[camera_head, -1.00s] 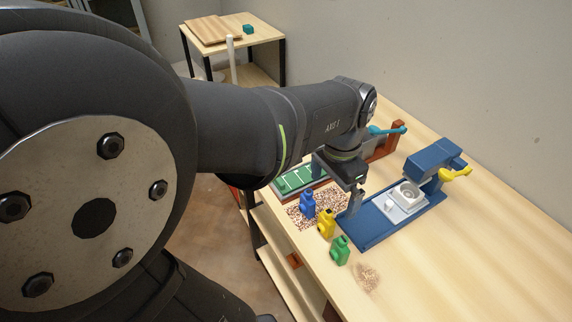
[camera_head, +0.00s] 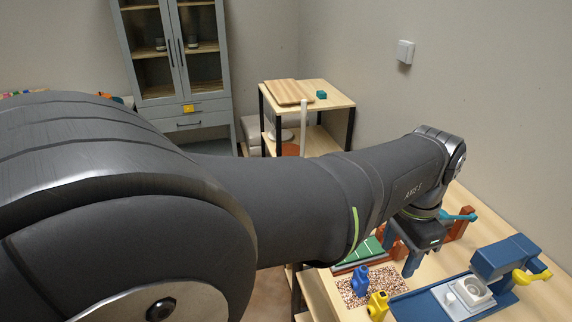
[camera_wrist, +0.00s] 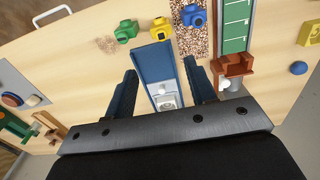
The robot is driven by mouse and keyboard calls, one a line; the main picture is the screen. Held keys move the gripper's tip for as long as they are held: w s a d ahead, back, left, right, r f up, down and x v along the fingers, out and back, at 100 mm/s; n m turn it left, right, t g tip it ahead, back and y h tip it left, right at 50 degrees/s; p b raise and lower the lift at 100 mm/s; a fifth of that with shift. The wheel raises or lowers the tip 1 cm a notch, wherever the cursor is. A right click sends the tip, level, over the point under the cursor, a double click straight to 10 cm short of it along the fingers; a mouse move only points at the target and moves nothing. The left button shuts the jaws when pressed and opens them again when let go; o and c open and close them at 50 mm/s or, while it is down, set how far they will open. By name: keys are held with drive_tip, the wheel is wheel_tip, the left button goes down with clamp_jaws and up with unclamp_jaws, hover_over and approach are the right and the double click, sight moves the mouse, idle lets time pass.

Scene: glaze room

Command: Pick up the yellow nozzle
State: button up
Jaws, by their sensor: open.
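The yellow nozzle (camera_head: 377,306) stands on the table near the speckled mat, between the blue nozzle and the blue press base in the head view. In the wrist view the yellow nozzle (camera_wrist: 160,28) lies at the top, between the green nozzle (camera_wrist: 126,31) and the blue nozzle (camera_wrist: 194,16). My gripper (camera_head: 409,264) is open and empty above the table, beyond the nozzles in the head view. In the wrist view my gripper (camera_wrist: 160,75) has its two fingers wide apart, with the blue press base between them. The green nozzle is outside the head view.
A blue press (camera_head: 504,258) with a yellow lever stands at the right of the table. A green board (camera_head: 360,253) and a speckled mat (camera_head: 392,277) lie near my gripper. A brown stand (camera_wrist: 236,66) shows right of my fingers. Bare wood (camera_wrist: 75,75) lies left of them.

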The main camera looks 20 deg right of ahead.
sight(382, 294)
wheel_tip(382, 294, down, 12)
drive_tip(key=shift+d+r, duration=0.15)
drive_tip(key=shift+w+f, duration=0.15)
drive_tip(key=shift+f, duration=2.45)
drive_tip(key=c, duration=0.7)
drive_tip(key=shift+c, duration=0.2)
drive_tip(key=shift+r, duration=0.15)
